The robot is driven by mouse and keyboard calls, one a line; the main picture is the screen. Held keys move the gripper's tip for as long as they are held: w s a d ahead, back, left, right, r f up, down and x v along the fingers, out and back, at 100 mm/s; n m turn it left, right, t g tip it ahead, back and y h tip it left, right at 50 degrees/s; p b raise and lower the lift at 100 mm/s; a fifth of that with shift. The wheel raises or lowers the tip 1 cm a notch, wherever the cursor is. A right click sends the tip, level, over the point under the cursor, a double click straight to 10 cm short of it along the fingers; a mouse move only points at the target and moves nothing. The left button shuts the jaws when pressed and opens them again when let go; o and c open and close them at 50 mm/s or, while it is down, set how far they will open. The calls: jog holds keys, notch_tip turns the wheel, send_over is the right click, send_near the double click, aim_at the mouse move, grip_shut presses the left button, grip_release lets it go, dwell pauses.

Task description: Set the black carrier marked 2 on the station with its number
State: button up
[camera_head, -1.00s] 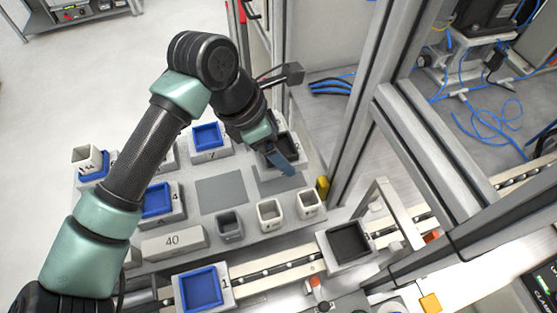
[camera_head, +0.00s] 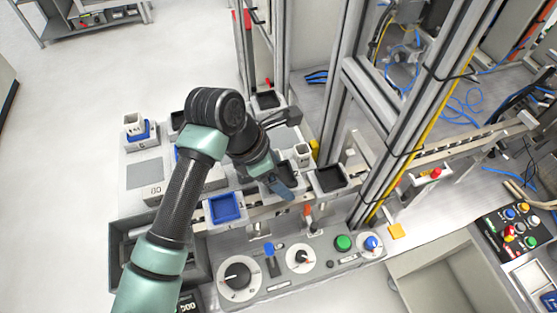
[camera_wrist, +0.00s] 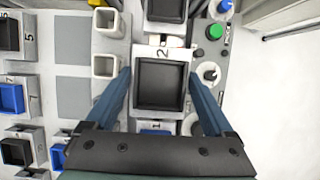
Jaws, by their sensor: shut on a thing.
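My gripper (camera_head: 282,188) is shut on the black carrier marked 2, seen best in the wrist view (camera_wrist: 160,84). There my gripper's two blue fingers (camera_wrist: 160,76) lie on either side of it, and a "2" shows at its far edge. In the head view my gripper mostly hides the carrier; it is over the conveyor strip, between a blue carrier marked 1 (camera_head: 225,208) and another black carrier (camera_head: 331,178). I cannot tell whether the held carrier touches what is below. A station marked 2 is not clearly seen.
Pale cups (camera_wrist: 106,66) stand left of the held carrier in the wrist view, beside bare grey pads (camera_wrist: 72,43). A control panel with knobs and a green button (camera_head: 343,243) lies in front. A metal frame post (camera_head: 340,90) rises behind.

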jog(key=shift+s+f, duration=0.1)
jog(key=shift+s, duration=0.2)
jog(key=shift+f, duration=0.2)
jog(key=shift+w+f+b, duration=0.25)
jog(key=shift+f+b, duration=0.45)
jog(key=shift+f, duration=0.4)
jog(key=shift+f+b, duration=0.65)
jog(key=shift+b, duration=0.15)
jog(key=shift+s+f+b, duration=0.1)
jog(key=shift+f+b, duration=0.8)
jog(key=shift+b, duration=0.55)
jog(key=o, duration=1.4)
jog(key=shift+o, duration=0.2)
